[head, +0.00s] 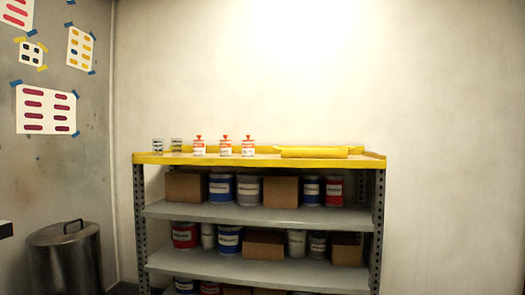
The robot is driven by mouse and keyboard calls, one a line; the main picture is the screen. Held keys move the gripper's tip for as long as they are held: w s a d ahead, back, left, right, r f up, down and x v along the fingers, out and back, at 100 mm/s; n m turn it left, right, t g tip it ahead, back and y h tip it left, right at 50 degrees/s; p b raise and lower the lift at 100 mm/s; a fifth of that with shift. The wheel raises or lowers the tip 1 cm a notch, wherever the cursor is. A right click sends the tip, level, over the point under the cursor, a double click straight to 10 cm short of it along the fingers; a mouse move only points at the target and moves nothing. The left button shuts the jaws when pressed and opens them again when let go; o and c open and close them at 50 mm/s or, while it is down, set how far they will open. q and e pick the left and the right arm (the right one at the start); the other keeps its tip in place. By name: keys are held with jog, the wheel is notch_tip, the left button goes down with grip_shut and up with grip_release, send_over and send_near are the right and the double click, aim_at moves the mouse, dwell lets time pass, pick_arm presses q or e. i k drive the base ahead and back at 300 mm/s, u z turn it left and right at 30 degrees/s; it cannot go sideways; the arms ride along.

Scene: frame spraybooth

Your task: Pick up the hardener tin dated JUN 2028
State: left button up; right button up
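Three small white tins with orange-red tops stand upright in a row on the yellow top of a shelf unit (205,159): a left tin (199,147), a middle tin (226,148) and a right tin (248,148). Their labels are too small to read, so I cannot tell which one is dated JUN 2028. Neither of my grippers is in view.
Two small cups (158,146) stand left of the tins, and a yellow roll (314,152) lies to their right. A raised yellow edge runs behind. Lower shelves hold boxes (186,187) and cans (221,188). A lidded metal bin (65,258) stands lower left.

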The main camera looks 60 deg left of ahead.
aim_at(225, 147)
jog(key=u, duration=0.1)
jog(key=i, duration=1.1)
jog(key=u, duration=0.95)
jog(key=i, duration=0.8)
jog(key=u, duration=0.8)
